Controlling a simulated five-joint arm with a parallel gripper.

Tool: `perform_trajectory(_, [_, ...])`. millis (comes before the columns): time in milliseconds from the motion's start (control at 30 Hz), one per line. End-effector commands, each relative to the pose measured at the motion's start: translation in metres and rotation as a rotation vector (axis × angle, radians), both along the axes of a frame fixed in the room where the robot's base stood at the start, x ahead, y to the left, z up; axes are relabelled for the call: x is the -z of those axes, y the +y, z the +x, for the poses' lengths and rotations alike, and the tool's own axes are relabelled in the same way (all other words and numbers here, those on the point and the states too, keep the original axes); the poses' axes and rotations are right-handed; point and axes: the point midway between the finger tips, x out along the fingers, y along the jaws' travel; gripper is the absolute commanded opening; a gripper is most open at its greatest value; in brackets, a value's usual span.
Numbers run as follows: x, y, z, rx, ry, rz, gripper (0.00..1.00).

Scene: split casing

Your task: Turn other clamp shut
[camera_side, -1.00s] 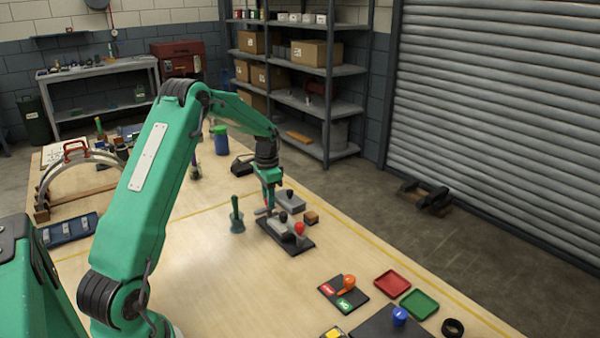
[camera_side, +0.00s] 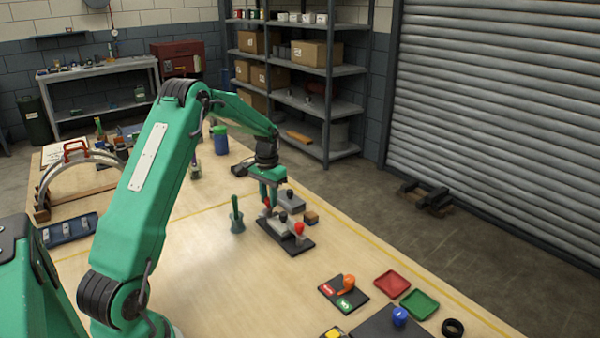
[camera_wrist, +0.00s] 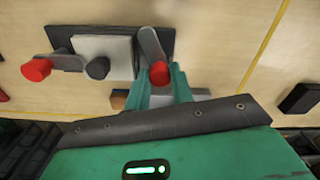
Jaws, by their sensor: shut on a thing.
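The split casing (camera_wrist: 103,49) is a light grey block with a black knob (camera_wrist: 98,68), on a dark base plate (camera_side: 303,248). One clamp, with a red knob (camera_wrist: 36,69), is at the casing's left in the wrist view; its grey lever reaches the casing's edge. The other clamp (camera_wrist: 151,43) is at the right end of the plate, its grey lever angled down to a red knob (camera_wrist: 160,73). My gripper (camera_wrist: 161,78) is shut on that knob, the fingers on either side of it. In the side view my gripper (camera_side: 267,204) is low at the plate's far end.
A second grey block with a black knob (camera_side: 290,201) and a small brown block (camera_side: 311,217) stand close behind the plate. A green-handled tool (camera_side: 237,215) stands to the left.

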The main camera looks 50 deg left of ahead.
Motion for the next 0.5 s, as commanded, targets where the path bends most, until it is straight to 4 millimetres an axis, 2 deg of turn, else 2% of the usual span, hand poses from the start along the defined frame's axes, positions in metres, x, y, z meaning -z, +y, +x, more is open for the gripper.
perform_trajectory(500, [-0.0016,0.0001,0.0009,-0.488,-0.003,0.001,0.01])
